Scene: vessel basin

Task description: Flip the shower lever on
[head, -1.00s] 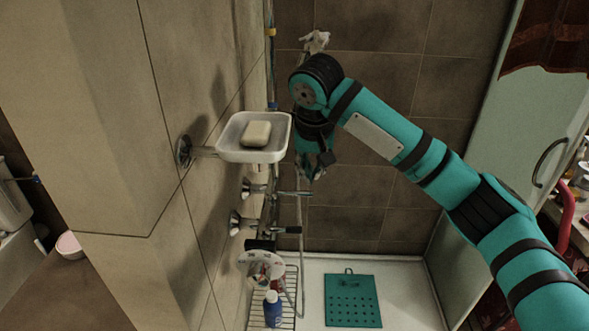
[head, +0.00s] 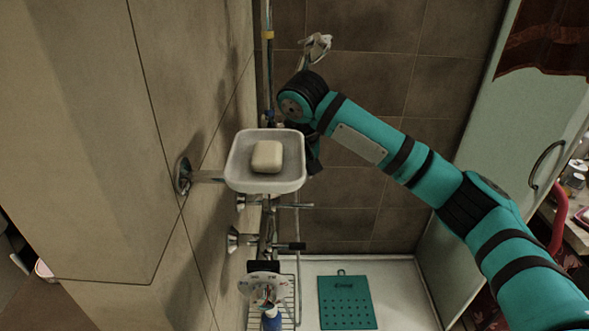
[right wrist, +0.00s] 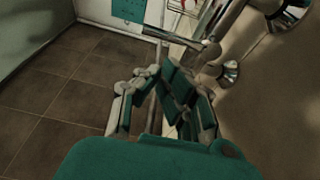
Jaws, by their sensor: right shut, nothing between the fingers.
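Chrome shower fittings run along the tiled wall on the left. One thin lever (head: 293,205) sticks out to the right below the soap dish, and a second lever with a dark tip (head: 290,246) sticks out lower down. I cannot tell which is the shower lever. In the right wrist view, a chrome bar (right wrist: 175,39) lies just beyond my right gripper (right wrist: 167,78), which is shut and empty with teal pads together. In the head view the right gripper (head: 314,156) is dark, beside the dish's right edge and above the levers; contact is not visible. My left gripper is not in view.
A white soap dish (head: 238,178) with a pale soap bar (head: 267,156) juts from the wall, close to the gripper. A vertical shower pipe (head: 268,75) stands behind. A teal mat (head: 346,303) lies on the white shower tray (head: 398,290).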

